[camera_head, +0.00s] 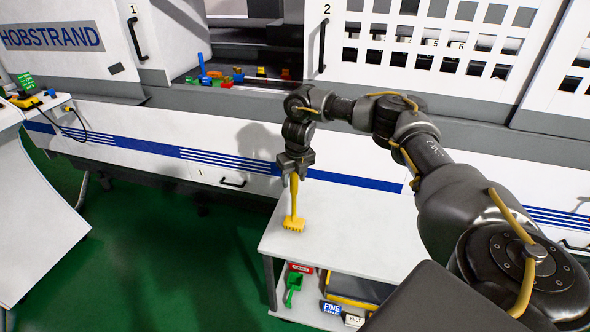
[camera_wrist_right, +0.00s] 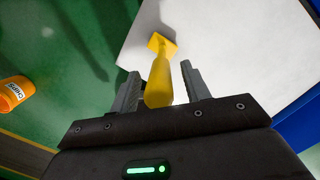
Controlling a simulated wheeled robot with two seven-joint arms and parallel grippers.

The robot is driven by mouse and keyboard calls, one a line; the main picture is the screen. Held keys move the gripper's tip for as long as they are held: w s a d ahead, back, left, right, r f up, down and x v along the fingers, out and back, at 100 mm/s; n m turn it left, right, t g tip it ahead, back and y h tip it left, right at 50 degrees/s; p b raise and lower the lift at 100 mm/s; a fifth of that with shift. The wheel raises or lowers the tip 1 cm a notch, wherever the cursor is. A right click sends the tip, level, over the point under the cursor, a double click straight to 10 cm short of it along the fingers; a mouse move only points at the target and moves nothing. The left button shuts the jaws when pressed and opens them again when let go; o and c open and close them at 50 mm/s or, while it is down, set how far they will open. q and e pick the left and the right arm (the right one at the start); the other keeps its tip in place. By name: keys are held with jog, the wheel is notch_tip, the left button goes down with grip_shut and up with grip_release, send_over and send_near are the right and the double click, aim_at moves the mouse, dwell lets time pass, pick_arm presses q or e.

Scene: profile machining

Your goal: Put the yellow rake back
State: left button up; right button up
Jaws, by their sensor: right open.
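The yellow rake (camera_head: 294,208) is upright on the white table top (camera_head: 345,240), near its left edge, with its toothed head down and its handle up. My right gripper (camera_head: 293,172) is above the table at the upper end of the handle. In the right wrist view the rake handle (camera_wrist_right: 160,82) lies between the two grey fingers of the right gripper (camera_wrist_right: 158,85), which are open with gaps beside the handle. The rake head shows beyond it, over the white surface. My left gripper is not in view.
A shelf under the table holds a green scoop (camera_head: 292,288) and bins with labels. The machine (camera_head: 180,140) stands behind, with coloured parts in its opening. An orange container labelled CHIPS (camera_wrist_right: 14,93) shows at left in the right wrist view.

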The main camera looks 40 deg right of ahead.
notch_tip(320, 180, up, 12)
jog(key=s, duration=0.1)
jog(key=shift+s+a+f+p, duration=0.15)
jog(key=shift+s+p, duration=0.2)
jog(key=shift+p, duration=0.1)
jog(key=shift+a, duration=0.1)
